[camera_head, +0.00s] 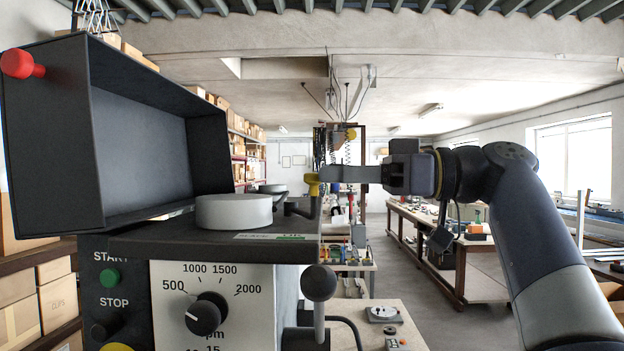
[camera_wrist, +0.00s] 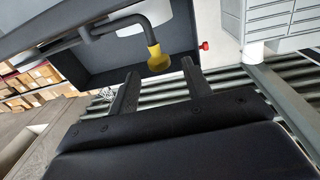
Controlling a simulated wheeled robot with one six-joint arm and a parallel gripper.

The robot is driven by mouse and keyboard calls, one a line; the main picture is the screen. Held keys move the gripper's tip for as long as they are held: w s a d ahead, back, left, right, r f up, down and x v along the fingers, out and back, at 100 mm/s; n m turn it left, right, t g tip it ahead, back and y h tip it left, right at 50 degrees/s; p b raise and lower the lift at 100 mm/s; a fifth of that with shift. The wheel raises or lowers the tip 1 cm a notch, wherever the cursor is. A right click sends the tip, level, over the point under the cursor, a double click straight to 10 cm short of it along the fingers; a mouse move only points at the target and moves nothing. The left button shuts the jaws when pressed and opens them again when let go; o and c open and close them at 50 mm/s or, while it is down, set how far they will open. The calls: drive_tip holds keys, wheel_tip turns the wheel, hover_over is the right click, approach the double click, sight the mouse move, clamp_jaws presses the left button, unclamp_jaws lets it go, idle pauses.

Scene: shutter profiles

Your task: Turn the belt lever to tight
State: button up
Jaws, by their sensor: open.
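The belt lever is a dark bent arm (camera_head: 298,208) with a yellow knob (camera_head: 312,184) on its raised end, at the right of the machine's top. A pale round disc (camera_head: 234,211) sits beside it. A small white and green label (camera_head: 276,237) lies on the top's front edge; its text is too small to read surely. My gripper (camera_head: 324,174) reaches in from the right, its fingertips close to the knob. In the wrist view the yellow knob (camera_wrist: 159,60) shows between and just beyond the tips of my open gripper (camera_wrist: 160,70). I cannot tell whether they touch.
The open dark cover (camera_head: 150,140) with a red knob (camera_head: 20,64) stands tilted up at the left. A grey ball-topped lever (camera_head: 319,284) rises at the machine's right front, below my gripper. The front panel (camera_head: 212,300) carries a dial and buttons. Benches stand behind.

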drive_tip(key=d, duration=0.5)
drive_tip(key=shift+s, duration=0.25)
drive_tip(key=a, duration=0.3)
drive_tip(key=a+p, duration=0.1)
drive_tip(key=a, duration=0.3)
drive_tip(key=w+a, duration=0.1)
drive_tip(key=a, duration=0.2)
drive_tip(key=shift+a+r, duration=0.1)
drive_tip(key=shift+a, duration=0.35)
